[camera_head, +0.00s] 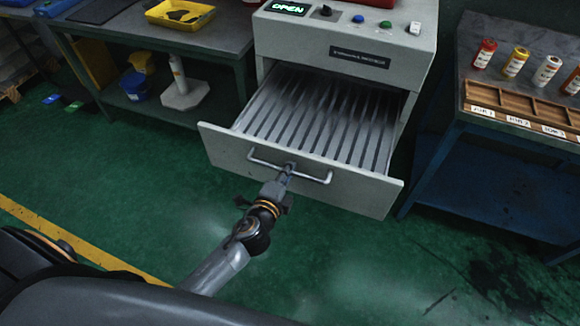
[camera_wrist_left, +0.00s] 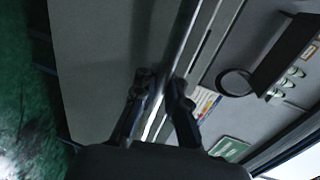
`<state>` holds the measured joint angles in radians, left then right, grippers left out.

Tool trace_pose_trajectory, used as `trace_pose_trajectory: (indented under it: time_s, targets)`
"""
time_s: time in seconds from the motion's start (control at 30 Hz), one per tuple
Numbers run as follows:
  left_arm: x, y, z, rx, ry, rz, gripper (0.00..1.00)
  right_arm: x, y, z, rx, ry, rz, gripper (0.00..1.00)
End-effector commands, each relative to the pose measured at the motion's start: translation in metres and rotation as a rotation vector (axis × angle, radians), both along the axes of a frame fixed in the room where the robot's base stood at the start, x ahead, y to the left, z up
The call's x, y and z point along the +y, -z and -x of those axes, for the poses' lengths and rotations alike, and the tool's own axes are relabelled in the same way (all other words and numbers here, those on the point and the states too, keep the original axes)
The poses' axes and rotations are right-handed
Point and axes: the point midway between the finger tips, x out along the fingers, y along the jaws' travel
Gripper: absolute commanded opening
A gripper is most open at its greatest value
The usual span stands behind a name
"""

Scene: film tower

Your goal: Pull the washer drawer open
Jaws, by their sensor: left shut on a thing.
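The washer (camera_head: 345,38) is a pale grey cabinet at the top middle of the head view, with a lit green "OPEN" display on top. Its drawer (camera_head: 231,154) stands pulled out toward me, showing a ribbed metal inside with no object in it. A bar handle (camera_head: 320,180) runs across the drawer front. My left gripper (camera_head: 288,169) is shut on the middle of this handle. In the left wrist view, the two dark fingers (camera_wrist_left: 160,92) are around the bright handle bar. My right gripper is not in view.
A blue bench (camera_head: 500,190) with several small bottles and a wooden tray (camera_head: 520,114) stands close on the right. A grey bench with a yellow tray (camera_head: 180,14) is at the left. The green floor before the drawer is clear.

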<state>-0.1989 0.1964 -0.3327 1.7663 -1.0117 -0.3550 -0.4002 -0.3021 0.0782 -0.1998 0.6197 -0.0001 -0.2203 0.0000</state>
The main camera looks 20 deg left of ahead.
Motion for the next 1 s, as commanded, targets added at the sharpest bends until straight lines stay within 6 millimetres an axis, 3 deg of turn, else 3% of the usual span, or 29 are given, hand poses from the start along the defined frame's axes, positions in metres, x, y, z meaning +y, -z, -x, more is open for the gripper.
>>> trace_pose_trajectory:
  time_s: [0.53,0.57,0.67,1.0]
  targets:
    - [0.0004,-0.0029,0.0023,-0.006,0.000,0.000,0.00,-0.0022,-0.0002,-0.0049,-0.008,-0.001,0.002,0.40]
    - [0.0004,-0.0029,0.0023,-0.006,0.000,0.000,0.15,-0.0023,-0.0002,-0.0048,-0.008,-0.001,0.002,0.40]
    - [0.0004,-0.0026,0.0024,-0.005,0.000,0.000,0.34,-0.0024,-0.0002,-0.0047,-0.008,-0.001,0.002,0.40]
    - [0.0002,-0.0016,0.0051,-0.002,0.000,0.000,0.34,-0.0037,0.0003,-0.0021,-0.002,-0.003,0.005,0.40]
